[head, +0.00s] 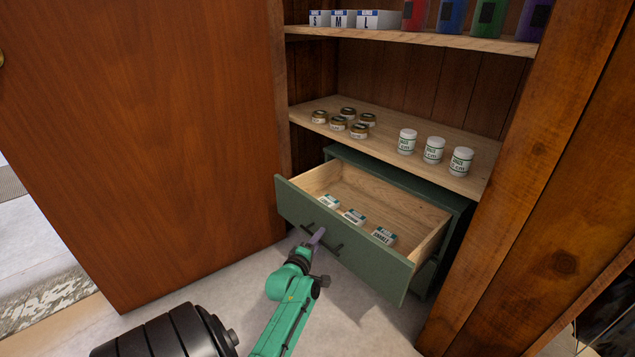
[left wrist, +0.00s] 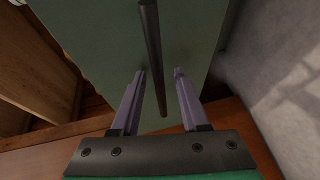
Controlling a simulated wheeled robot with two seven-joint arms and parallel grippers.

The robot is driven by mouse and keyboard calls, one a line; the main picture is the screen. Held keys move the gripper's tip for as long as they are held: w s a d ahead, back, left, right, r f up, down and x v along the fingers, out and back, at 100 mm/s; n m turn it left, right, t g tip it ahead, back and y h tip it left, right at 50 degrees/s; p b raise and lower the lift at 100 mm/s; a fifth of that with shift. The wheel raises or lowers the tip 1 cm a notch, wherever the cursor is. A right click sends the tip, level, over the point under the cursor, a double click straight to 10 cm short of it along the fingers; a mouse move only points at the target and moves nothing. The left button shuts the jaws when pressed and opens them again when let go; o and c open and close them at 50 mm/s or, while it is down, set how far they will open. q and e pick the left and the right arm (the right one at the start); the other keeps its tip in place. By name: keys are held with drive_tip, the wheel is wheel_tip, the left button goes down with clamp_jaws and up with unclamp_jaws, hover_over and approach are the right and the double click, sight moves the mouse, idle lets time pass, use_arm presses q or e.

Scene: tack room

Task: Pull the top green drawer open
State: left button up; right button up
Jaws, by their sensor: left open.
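The top green drawer (head: 345,247) is pulled well out of the green cabinet (head: 400,172), with its pale wooden inside showing. Three small white labelled boxes (head: 353,216) lie in it near the front. A dark bar handle (head: 331,243) is on the drawer front; in the left wrist view the handle (left wrist: 152,50) runs down between my fingers. My left gripper (head: 316,236) is at the handle. In the left wrist view the left gripper (left wrist: 158,73) is open, with a purple finger on each side of the bar and gaps beside it. My right gripper is not in view.
A brown wooden door (head: 140,140) stands open left of the drawer. A shelf (head: 400,141) above holds several small jars and three white tubs (head: 434,150). A wooden post (head: 530,190) stands close on the right. The pale floor in front is clear.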

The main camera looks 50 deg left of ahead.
use_arm(q)
drive_tip(key=p+v, duration=0.5)
drive_tip(key=v, duration=0.9)
drive_tip(key=shift+s+d+p, duration=0.15)
drive_tip(key=shift+s+p, duration=0.15)
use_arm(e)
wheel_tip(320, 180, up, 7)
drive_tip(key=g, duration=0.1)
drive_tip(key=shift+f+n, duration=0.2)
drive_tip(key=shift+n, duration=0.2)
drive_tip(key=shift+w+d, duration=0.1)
